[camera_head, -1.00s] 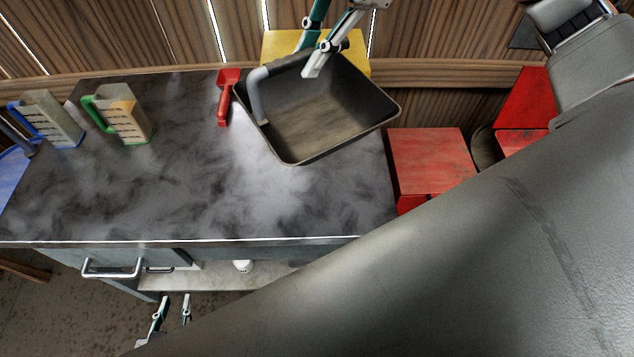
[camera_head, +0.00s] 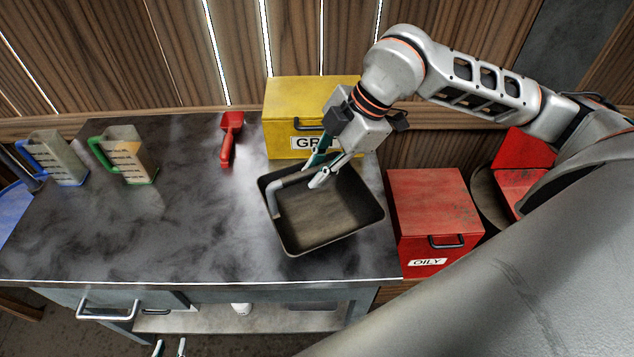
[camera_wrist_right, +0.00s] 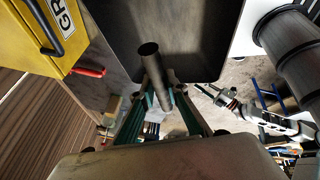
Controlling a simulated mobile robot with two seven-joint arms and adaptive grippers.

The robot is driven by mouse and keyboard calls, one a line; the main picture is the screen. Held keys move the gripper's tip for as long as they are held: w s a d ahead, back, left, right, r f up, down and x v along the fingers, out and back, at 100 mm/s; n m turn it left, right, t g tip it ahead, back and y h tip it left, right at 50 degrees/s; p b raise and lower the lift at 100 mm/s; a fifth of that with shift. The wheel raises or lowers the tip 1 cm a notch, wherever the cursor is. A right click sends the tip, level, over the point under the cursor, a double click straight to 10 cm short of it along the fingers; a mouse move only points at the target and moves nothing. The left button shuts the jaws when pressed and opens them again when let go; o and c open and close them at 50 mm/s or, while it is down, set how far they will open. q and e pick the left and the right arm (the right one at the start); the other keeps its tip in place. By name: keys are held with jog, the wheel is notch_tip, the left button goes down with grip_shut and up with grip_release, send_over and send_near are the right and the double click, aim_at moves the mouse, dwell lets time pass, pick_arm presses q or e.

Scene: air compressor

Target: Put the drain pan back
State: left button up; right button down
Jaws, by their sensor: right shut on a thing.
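The drain pan (camera_head: 335,215) is a dark, shallow rectangular tray with a grey bar handle (camera_head: 292,180). It is over the right part of the workbench top (camera_head: 190,230), in front of the yellow box; I cannot tell whether it touches the top. My right gripper (camera_head: 318,172) is shut on the handle. In the right wrist view the fingers close around the handle's tube (camera_wrist_right: 150,62), with the pan (camera_wrist_right: 185,35) beyond. My left gripper (camera_head: 170,348) shows only its fingertips, apart and empty, at the bottom edge in front of the bench.
A yellow box (camera_head: 290,100) stands behind the pan. A red box marked OILY (camera_head: 435,205) is right of the bench. The bench's front middle is clear.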

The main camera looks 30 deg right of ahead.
jog(key=shift+f, duration=2.2)
jog(key=c, duration=2)
grip_release()
jog(key=v, duration=1.2)
jog(key=shift+b, duration=0.4)
